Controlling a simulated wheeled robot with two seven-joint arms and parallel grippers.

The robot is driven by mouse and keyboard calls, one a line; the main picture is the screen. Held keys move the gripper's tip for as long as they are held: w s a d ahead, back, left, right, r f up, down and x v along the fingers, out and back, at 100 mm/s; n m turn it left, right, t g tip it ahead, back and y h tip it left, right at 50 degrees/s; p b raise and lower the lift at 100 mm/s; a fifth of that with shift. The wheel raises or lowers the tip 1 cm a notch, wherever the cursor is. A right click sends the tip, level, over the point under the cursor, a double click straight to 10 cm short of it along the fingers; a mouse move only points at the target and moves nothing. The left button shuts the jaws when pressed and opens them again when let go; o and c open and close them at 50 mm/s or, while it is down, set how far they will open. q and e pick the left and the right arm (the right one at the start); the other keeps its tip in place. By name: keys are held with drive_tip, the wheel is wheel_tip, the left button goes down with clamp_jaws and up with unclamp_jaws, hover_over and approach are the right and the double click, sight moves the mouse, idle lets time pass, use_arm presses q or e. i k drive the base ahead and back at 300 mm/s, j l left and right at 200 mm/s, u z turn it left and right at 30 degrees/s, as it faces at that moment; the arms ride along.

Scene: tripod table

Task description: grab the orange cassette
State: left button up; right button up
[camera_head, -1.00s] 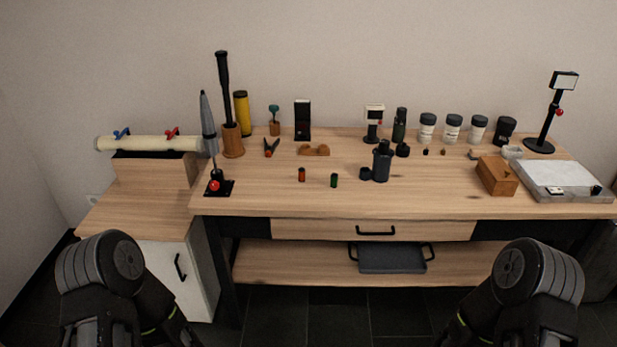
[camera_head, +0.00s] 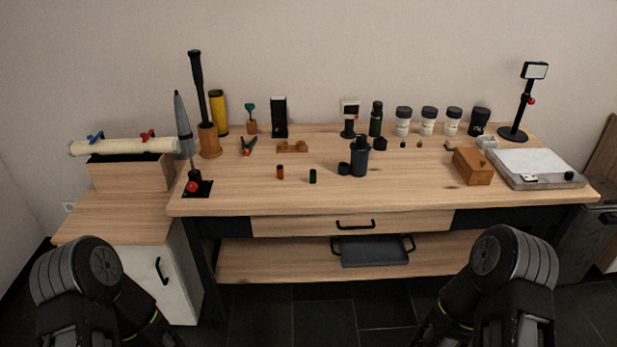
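The orange cassette (camera_head: 280,172) is a small orange-red cylinder with dark ends. It stands upright on the wooden table (camera_head: 250,195), left of the table's middle and near its front half. A similar green cylinder (camera_head: 313,176) stands just to its right. My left arm shows at the lower left and my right arm at the lower right, both in front of the table and well away from the cassette. The fingertips of both grippers are out of the picture.
A black lever stand with a red knob (camera_head: 193,186) stands left of the cassette. A dark bottle (camera_head: 361,157) is to the right, and a wooden holder (camera_head: 292,147) lies behind. The front strip before the cassette is clear. A drawer (camera_head: 352,223) runs below the tabletop.

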sight(280, 168)
drive_tip(key=z, duration=0.45)
drive_tip(key=i+j+z, duration=0.15)
drive_tip(key=j+z, duration=0.25)
drive_tip(key=i+j+z, duration=0.1)
drive_tip(key=j+z, duration=0.9)
drive_tip(key=j, duration=1.2)
